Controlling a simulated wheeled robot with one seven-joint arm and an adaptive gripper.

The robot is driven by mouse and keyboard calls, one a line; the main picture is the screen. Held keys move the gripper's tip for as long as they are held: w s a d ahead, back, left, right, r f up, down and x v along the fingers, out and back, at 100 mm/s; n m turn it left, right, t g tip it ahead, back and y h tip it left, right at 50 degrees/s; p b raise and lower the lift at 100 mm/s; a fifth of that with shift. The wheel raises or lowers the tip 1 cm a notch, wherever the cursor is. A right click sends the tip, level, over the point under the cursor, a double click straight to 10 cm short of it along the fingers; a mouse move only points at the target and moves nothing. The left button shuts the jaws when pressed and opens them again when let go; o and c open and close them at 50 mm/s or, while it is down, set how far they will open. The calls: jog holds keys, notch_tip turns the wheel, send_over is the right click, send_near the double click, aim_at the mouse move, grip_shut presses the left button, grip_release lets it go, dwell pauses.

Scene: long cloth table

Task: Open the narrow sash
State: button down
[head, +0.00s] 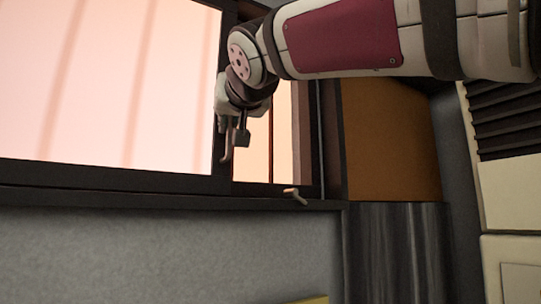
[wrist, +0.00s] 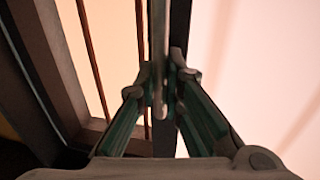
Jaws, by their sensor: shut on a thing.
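The narrow sash (head: 257,150) is a slim, dark-framed pane right of the large bright pane in the head view. It also shows left of centre in the wrist view (wrist: 112,45). My gripper (head: 234,145) is in front of the upright between the two panes. In the wrist view my gripper (wrist: 160,82) is shut on a grey upright bar (wrist: 158,35), which looks like a handle. In the head view my wrist and fingers hide this bar. I cannot tell how far the sash stands open.
The large pane (head: 110,75) fills the left. A small pale lever (head: 295,196) sticks out at the lower frame. A dark sill (head: 120,196) runs below, above a grey wall (head: 150,255). An orange-brown panel (head: 388,140) and a vented cabinet (head: 508,190) stand to the right.

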jog(key=c, duration=1.7)
grip_release()
jog(key=v, duration=1.2)
jog(key=d+f+m+g+h, duration=0.1)
jog(key=d+f+g+h, duration=0.2)
jog(key=d+f, duration=0.8)
jog(key=d+f+m+g+h, duration=0.25)
jog(key=d+f, duration=0.35)
jog(key=f, duration=0.8)
jog(key=s+d+f+g, duration=0.2)
jog(key=s+f, duration=0.3)
jog(key=f, duration=0.3)
jog(key=s+d+f+g+h, duration=0.1)
jog(key=s+d+f, duration=0.3)
jog(key=f, duration=0.3)
jog(key=s+d+f+m+g, duration=0.1)
jog(key=s+d+f+g, duration=0.1)
jog(key=s+f, duration=0.3)
jog(key=shift+s+d+f+g+h, duration=0.1)
jog(key=shift+d+f, duration=0.1)
jog(key=shift+f, duration=0.4)
jog(key=shift+s+d+f+g+h, duration=0.15)
jog(key=shift+d+f, duration=0.1)
jog(key=shift+f, duration=0.35)
jog(key=shift+s+d+f+g, duration=0.1)
jog(key=shift+d+f, duration=0.1)
jog(key=shift+f, duration=0.4)
